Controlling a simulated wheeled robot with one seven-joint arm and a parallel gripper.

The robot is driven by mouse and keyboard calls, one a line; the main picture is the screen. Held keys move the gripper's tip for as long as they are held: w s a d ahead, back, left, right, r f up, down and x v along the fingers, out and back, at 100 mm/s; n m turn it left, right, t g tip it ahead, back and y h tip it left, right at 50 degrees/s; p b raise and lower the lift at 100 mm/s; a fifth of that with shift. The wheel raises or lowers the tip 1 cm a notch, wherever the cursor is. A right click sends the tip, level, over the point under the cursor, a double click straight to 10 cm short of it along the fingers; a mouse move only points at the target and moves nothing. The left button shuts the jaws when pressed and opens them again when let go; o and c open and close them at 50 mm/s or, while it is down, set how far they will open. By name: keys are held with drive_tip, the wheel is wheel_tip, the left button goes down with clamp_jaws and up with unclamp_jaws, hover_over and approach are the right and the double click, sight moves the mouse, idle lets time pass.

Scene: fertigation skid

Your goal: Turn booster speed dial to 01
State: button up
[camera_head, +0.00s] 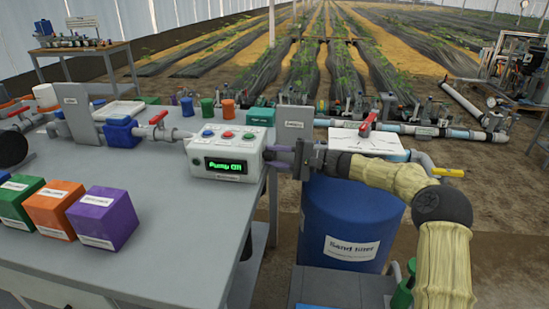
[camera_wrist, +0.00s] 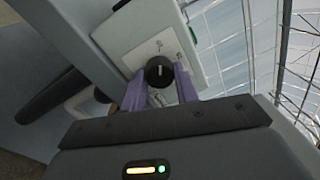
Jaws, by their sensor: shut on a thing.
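The control box (camera_head: 228,150) is white and stands on the grey bench, with blue, red and green buttons on top. Its green display (camera_head: 227,166) appears to read "Pump Off". In the wrist view the booster speed dial (camera_wrist: 159,71) is a round black knob with a pale pointer line, on a white panel (camera_wrist: 150,50). My gripper (camera_wrist: 160,90) has its two purple fingers on either side of the knob, shut on it. In the head view my gripper (camera_head: 282,152) reaches the box's right side from the right; the dial is hidden there. The dial's scale marks are too small to read.
Purple (camera_head: 102,217), orange (camera_head: 55,208) and green (camera_head: 18,203) blocks stand at the bench's left front. A blue sand filter drum (camera_head: 350,222) stands below my arm. A pipe with a red-handled valve (camera_head: 368,122) runs behind it.

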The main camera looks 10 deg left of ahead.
drive_tip(key=shift+s, duration=0.1)
drive_tip(key=o, duration=1)
drive_tip(key=d+p, duration=0.1)
drive_tip(key=d, duration=0.4)
drive_tip(key=d+p, duration=0.1)
drive_tip(key=d, duration=0.5)
drive_tip(key=d+p, duration=0.1)
drive_tip(key=d, duration=0.5)
drive_tip(key=shift+w+d+f, duration=0.2)
drive_tip(key=shift+w+f, duration=0.15)
drive_tip(key=shift+w, duration=0.05)
